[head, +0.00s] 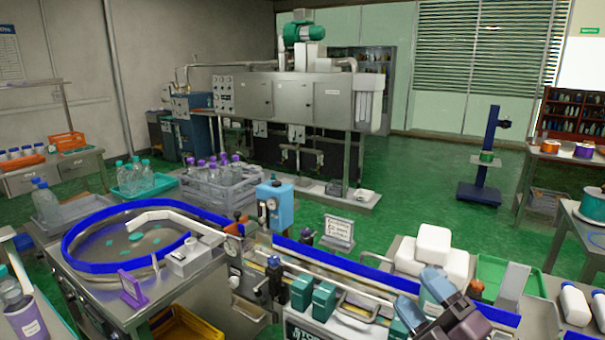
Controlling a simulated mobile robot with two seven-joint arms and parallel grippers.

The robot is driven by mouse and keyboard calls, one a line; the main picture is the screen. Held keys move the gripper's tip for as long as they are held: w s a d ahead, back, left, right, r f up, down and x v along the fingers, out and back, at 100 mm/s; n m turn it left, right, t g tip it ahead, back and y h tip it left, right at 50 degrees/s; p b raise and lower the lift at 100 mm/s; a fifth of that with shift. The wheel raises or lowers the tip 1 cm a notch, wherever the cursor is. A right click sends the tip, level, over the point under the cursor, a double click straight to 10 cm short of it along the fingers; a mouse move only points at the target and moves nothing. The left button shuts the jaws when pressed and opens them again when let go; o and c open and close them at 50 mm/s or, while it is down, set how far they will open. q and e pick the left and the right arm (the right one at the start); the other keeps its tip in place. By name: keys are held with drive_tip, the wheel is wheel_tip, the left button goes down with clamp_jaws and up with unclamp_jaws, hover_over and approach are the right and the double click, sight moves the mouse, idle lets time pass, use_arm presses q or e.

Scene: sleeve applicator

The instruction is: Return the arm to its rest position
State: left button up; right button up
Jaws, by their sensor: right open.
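My right gripper (420,297) comes in at the bottom right of the head view. Its two blue fingers are spread apart, with nothing visible between them. It is over the front right part of the conveyor machine (300,262), close to the teal blocks (325,300) on its front side. The dark body behind the fingers hides part of the machine. I cannot tell how high the fingers are above it. My left gripper is not in view.
White blocks (435,250) and a green tray (495,272) lie right of the machine, behind my right gripper. A blue-rimmed round table (100,266) and a grey bottle crate (188,188) stand left. White bottles (575,305) are at far right. Green floor (410,180) beyond is open.

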drive_tip(key=s+d+f+m+g+h, duration=0.45)
drive_tip(key=d+f+m+h, duration=0.55)
drive_tip(key=f+m+h, duration=0.5)
drive_tip(key=s+f+m+g+y, duration=0.1)
drive_tip(key=s+f+m+g, duration=0.4)
drive_tip(key=s, duration=0.5)
drive_tip(key=s+f+m+g+y, duration=0.2)
drive_tip(key=s+f+g, duration=0.35)
drive_tip(key=s, duration=0.45)
drive_tip(key=w+f+t, duration=0.7)
drive_tip(key=f, duration=0.2)
drive_tip(key=shift+w+a+f+n, duration=0.2)
drive_tip(key=shift+w+f+n, duration=0.05)
drive_tip(key=shift+w+n, duration=0.15)
